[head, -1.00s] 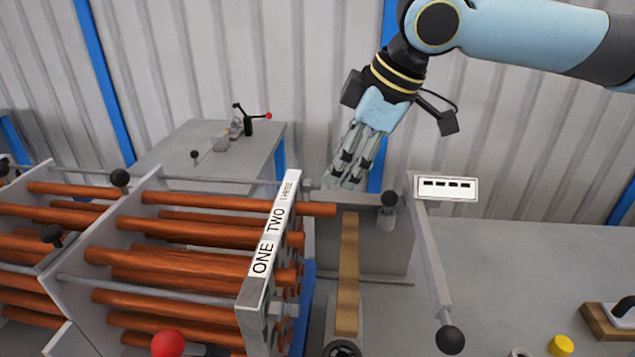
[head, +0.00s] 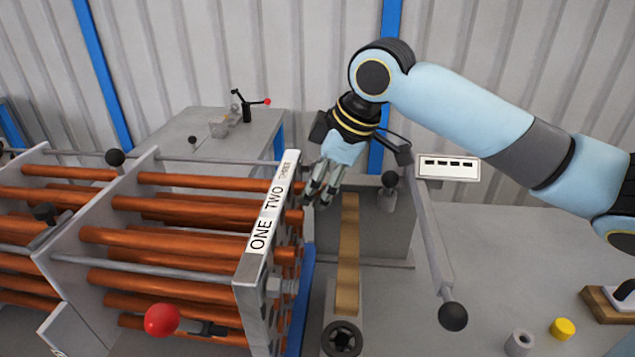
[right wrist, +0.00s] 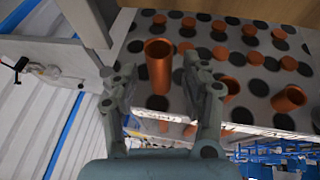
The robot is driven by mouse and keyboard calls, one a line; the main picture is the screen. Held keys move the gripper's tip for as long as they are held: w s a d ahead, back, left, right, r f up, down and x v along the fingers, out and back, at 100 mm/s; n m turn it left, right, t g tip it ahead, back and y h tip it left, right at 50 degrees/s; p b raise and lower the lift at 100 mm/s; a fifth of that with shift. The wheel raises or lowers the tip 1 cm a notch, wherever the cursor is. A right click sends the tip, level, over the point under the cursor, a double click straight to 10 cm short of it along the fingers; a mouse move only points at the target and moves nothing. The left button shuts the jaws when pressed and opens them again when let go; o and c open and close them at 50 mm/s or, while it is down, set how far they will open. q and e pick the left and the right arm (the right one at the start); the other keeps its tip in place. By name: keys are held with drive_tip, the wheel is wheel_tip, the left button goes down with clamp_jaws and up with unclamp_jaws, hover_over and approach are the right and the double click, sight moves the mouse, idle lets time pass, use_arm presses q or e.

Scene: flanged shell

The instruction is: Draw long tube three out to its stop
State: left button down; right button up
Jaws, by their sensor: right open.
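Orange tubes run through a flanged shell whose end plate (head: 262,240) carries the labels ONE, TWO and THREE. Tube three, seemingly the top tube (head: 210,180), lies level with the THREE label at the far end; its outer end is largely hidden by my right gripper (head: 318,192). In the right wrist view, one tube end (right wrist: 158,68) stands out of the plate between the two spread fingers of my right gripper (right wrist: 157,78). The fingers are open, with visible gaps either side of the tube. My left gripper is out of view.
Two more tube ends (right wrist: 288,98) protrude beside the right finger. A wooden strip (head: 348,255) lies right of the plate. A lever with a black knob (head: 453,316) and a small white panel (head: 448,167) stand farther right. A grey table (head: 190,135) stands behind.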

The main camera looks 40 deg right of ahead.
drive_tip(key=shift+c, duration=0.4)
clamp_jaws()
